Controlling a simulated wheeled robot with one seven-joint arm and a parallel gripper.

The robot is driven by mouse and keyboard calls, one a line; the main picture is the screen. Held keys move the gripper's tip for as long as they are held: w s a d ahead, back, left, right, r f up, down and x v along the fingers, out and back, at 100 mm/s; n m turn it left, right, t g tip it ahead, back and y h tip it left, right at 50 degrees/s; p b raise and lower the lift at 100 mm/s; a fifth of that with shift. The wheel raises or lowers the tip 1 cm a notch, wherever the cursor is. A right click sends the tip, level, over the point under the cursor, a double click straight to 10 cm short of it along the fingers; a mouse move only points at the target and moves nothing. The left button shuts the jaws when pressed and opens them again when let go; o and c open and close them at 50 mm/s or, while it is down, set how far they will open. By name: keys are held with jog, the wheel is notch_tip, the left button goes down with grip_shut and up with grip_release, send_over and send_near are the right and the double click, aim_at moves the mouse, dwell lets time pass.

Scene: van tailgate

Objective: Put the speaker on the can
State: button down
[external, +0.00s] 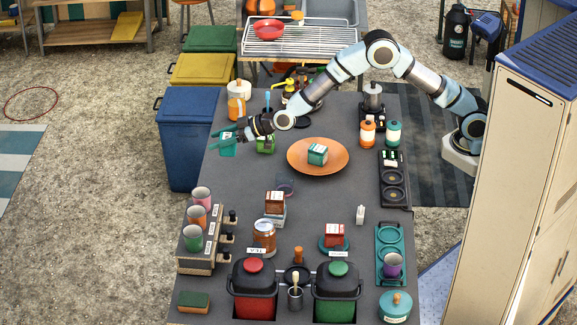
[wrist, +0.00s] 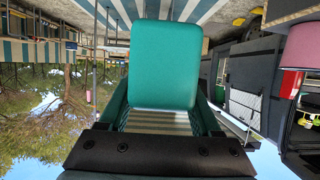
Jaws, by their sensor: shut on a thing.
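My gripper (external: 221,133) is at the table's left edge, pointing left, shut on a teal rounded block that appears to be the speaker (external: 228,147). In the wrist view the speaker (wrist: 165,65) shows a plain, smooth teal face between the teal fingers (wrist: 164,112); no grille or label shows. The can (external: 263,238) is orange-brown with a pale top and stands upright on the front half of the table, well apart from my gripper. Nothing sits on its top.
A rack with several cups (external: 197,243) stands left of the can. Stacked boxes (external: 275,204) stand just behind it, and red (external: 255,285) and green (external: 336,290) canisters in front. An orange plate (external: 301,165) bears a green box.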

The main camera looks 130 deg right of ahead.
jog(key=w+a+r+p, duration=0.1)
jog(key=w+a+r, duration=0.25)
jog(key=a, duration=0.65)
jog(key=w+a+r+p, duration=0.2)
jog(key=w+a, duration=0.2)
jog(key=a, duration=0.6)
jog(key=w+a+r+p, duration=0.1)
jog(key=w+a+r, duration=0.25)
jog(key=a, duration=0.65)
jog(key=shift+w+a+f+p, duration=0.15)
jog(key=shift+a+f+p, duration=0.1)
jog(key=shift+f, duration=1.45)
jog(key=shift+w+a+f+p, duration=0.1)
jog(key=shift+a+f+p, duration=0.15)
jog(key=shift+f, duration=1.5)
jog(key=shift+w+a+f+p, duration=0.2)
jog(key=shift+f+p, duration=0.1)
jog(key=shift+f, duration=1.4)
jog(key=shift+f, duration=0.1)
jog(key=shift+f, duration=0.15)
jog(key=shift+c, duration=0.4)
grip_release()
